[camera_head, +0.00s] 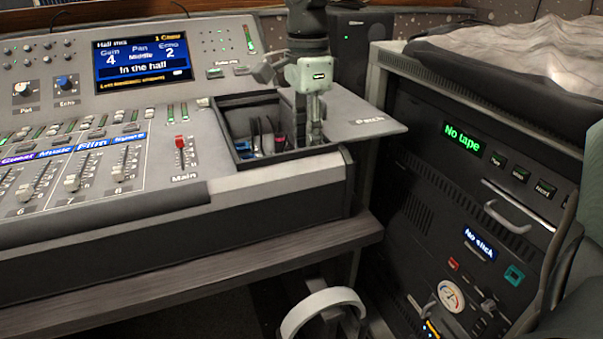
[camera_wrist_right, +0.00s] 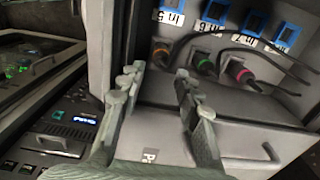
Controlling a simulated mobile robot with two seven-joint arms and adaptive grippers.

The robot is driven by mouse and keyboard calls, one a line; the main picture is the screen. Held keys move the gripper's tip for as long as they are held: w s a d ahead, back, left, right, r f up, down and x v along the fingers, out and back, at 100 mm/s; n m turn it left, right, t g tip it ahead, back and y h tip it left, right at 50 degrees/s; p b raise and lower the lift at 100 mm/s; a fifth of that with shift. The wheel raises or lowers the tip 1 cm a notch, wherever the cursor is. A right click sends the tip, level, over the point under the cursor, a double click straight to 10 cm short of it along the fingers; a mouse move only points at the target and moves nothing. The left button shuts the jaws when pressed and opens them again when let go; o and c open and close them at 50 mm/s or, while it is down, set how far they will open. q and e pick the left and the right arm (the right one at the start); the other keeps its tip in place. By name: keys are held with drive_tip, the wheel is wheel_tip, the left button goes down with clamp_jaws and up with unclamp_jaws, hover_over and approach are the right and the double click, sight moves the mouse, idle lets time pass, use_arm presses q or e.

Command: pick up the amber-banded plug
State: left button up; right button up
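The plugs sit in the dark recessed patch bay (camera_head: 226,107) at the console's right end. In the right wrist view, a plug with an orange-amber band (camera_wrist_right: 160,50) is in the socket under the label In 5. In the head view, my right gripper (camera_head: 314,138) reaches down at the right side of the bay, and the amber band cannot be made out there. My left gripper is not in view.
A green-banded plug (camera_wrist_right: 205,66) and a pink-banded plug (camera_wrist_right: 242,74) with black cables stand beside the amber one. The console's faders (camera_head: 76,180) lie left of the bay. A flat Patch panel (camera_head: 362,121) is at its right, and an equipment rack (camera_head: 470,190) stands further right.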

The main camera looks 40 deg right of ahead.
drive_tip(key=f, duration=0.3)
drive_tip(key=shift+a+f, duration=0.4)
drive_tip(key=shift+f, duration=0.5)
clamp_jaws()
